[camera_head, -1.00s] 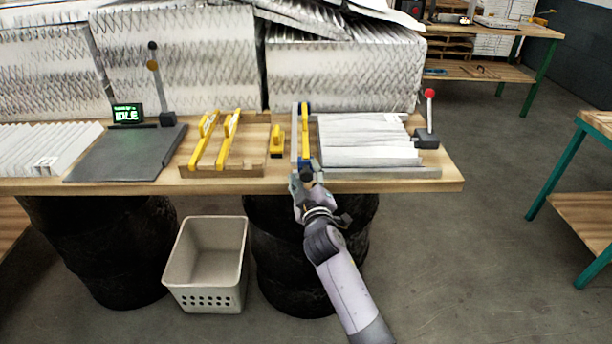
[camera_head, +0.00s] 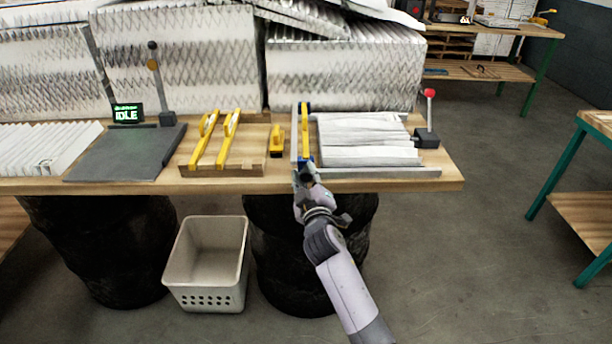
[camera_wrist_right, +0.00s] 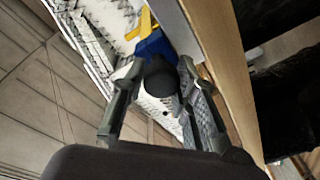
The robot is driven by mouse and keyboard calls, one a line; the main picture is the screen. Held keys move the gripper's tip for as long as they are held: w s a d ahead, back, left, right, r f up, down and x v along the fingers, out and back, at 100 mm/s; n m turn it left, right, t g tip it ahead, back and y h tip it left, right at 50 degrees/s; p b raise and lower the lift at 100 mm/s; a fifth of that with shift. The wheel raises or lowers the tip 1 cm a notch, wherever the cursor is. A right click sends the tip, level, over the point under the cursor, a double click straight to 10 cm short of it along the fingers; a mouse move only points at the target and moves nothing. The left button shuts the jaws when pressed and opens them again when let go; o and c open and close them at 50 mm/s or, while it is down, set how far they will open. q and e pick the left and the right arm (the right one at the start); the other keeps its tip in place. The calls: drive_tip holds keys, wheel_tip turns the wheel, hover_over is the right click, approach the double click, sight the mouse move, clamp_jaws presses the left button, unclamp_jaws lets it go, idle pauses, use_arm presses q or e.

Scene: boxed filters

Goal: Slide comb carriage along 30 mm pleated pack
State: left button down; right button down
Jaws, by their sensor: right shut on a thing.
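The white pleated pack (camera_head: 368,142) lies in a grey fixture at the right of the bench. The comb carriage, a yellow bar (camera_head: 305,125) with a blue end block (camera_head: 306,159), stands at the pack's left end. My right gripper (camera_head: 307,174) is at the carriage's front end, over the bench's front edge. In the right wrist view my right gripper (camera_wrist_right: 160,70) is shut on the carriage's dark round knob (camera_wrist_right: 160,82). The blue block (camera_wrist_right: 154,45) is just beyond the knob. My left gripper is not in view.
A lever with a red knob (camera_head: 430,94) stands right of the pack. A small yellow tool (camera_head: 277,141) and a wooden tray (camera_head: 250,162) with two yellow-handled combs lie to the left. A grey plate (camera_head: 125,155) and an IDLE display (camera_head: 127,113) are farther left.

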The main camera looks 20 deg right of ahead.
idle(0.4)
drive_tip(key=shift+s+d+p, duration=0.2)
drive_tip(key=shift+d+p, duration=0.15)
drive_tip(key=shift+d, duration=0.25)
drive_tip(key=s+d+p, duration=0.1)
drive_tip(key=d, duration=0.3)
drive_tip(key=s+d+p, duration=0.1)
drive_tip(key=d, duration=0.4)
drive_tip(key=s+d+p, duration=0.2)
drive_tip(key=d, duration=0.2)
drive_tip(key=shift+d, duration=0.4)
drive_tip(key=s+d, duration=0.1)
drive_tip(key=d, duration=0.4)
drive_tip(key=s+d, duration=0.2)
drive_tip(key=d, duration=0.4)
drive_tip(key=s+d+p, duration=0.1)
drive_tip(key=d, duration=0.4)
drive_tip(key=shift+s+d, duration=0.3)
drive_tip(key=shift+s, duration=0.05)
drive_tip(key=c, duration=1.3)
unclamp_jaws()
drive_tip(key=s, duration=0.4)
drive_tip(key=s+a, duration=0.1)
drive_tip(key=s, duration=0.7)
drive_tip(key=shift+a, duration=0.35)
